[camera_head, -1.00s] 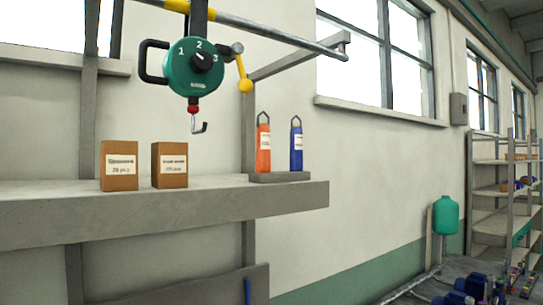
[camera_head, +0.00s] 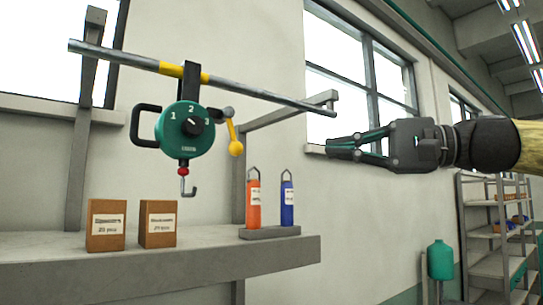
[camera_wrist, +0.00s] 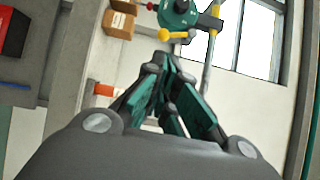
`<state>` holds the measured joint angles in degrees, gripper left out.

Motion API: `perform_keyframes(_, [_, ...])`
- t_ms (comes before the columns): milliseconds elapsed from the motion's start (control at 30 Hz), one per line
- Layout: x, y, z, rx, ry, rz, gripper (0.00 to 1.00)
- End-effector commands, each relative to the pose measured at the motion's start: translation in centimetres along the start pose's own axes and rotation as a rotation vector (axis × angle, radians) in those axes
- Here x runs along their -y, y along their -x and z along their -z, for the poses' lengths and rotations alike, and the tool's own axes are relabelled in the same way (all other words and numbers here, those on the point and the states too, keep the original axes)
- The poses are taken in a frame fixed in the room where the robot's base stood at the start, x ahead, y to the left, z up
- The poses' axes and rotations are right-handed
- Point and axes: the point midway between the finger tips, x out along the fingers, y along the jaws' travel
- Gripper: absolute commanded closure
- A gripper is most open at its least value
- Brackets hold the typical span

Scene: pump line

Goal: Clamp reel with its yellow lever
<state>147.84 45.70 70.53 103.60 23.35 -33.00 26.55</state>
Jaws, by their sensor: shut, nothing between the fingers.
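The green reel (camera_head: 185,130) hangs from a grey rail (camera_head: 250,92) in the head view, with a dial marked 1, 2, 3, a black side handle and a hook below. Its yellow lever (camera_head: 234,138) is on the reel's right side and points down, ending in a round knob. My gripper (camera_head: 332,146) is right of the reel and lever, apart from both, pointing left. Its fingers are shut and empty. In the wrist view the reel (camera_wrist: 178,14) and lever (camera_wrist: 178,36) show beyond the fingertips (camera_wrist: 162,62).
A grey shelf (camera_head: 170,265) below the reel bears two brown boxes (camera_head: 106,226) and a stand with an orange cylinder (camera_head: 253,203) and a blue cylinder (camera_head: 287,203). A rail bracket (camera_head: 285,122) is between lever and gripper. Storage racks (camera_head: 495,220) stand at the far right.

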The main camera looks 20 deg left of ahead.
Motion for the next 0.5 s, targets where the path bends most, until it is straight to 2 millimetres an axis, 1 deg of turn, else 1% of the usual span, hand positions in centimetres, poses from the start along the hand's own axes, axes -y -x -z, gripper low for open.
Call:
perform_keyframes(67, [0.5, -0.2, -0.2, 0.004, 0.002, 0.003, 1.00])
perform_keyframes(167, [0.6, -1.1, -0.2, 0.005, 0.000, 0.003, 1.00])
perform_keyframes(500, [0.7, -6.5, -0.2, 0.004, -0.002, 0.002, 1.00])
